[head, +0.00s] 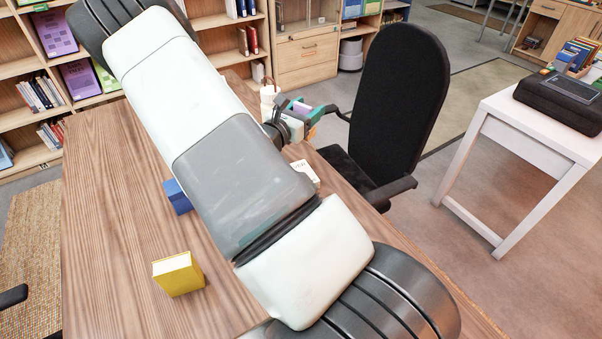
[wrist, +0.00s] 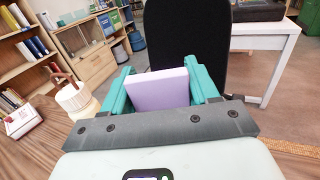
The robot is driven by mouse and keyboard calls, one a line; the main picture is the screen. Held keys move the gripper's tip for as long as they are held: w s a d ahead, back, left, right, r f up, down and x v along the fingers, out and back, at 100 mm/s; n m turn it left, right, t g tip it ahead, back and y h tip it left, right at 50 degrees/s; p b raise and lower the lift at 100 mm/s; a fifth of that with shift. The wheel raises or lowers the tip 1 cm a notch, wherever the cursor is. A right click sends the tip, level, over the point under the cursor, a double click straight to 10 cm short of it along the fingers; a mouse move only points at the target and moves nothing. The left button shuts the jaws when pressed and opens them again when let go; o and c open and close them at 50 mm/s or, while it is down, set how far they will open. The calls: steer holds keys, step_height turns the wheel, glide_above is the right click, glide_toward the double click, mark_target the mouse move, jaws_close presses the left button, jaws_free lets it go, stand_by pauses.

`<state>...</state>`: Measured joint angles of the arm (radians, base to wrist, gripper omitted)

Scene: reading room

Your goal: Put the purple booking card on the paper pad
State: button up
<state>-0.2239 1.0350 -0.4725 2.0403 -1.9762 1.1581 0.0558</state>
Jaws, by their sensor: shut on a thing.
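The purple booking card (wrist: 158,90) is a flat, pale purple block, held upright between the teal fingers of my gripper (wrist: 163,88) in the wrist view. My gripper is shut on it. In the head view my gripper (head: 303,109) is beyond the arm, near the table's far right edge and beside the black chair, with a little of the card (head: 301,106) showing. I cannot pick out the paper pad for certain. A small white block with dark writing (head: 305,172) lies on the table, partly behind my arm.
The wooden table (head: 110,220) holds a yellow block (head: 178,275) and a blue block (head: 177,197). A white container with a handle (wrist: 73,97) stands left of my gripper. The black chair (head: 398,95) stands close at the table's right edge. My arm hides the table's middle.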

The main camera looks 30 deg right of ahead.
step_height(320, 180, down, 14)
steer(key=shift+a+f, duration=0.1)
stand_by(0.5)
steer(key=shift+f, duration=0.15)
steer(key=o, duration=1.4)
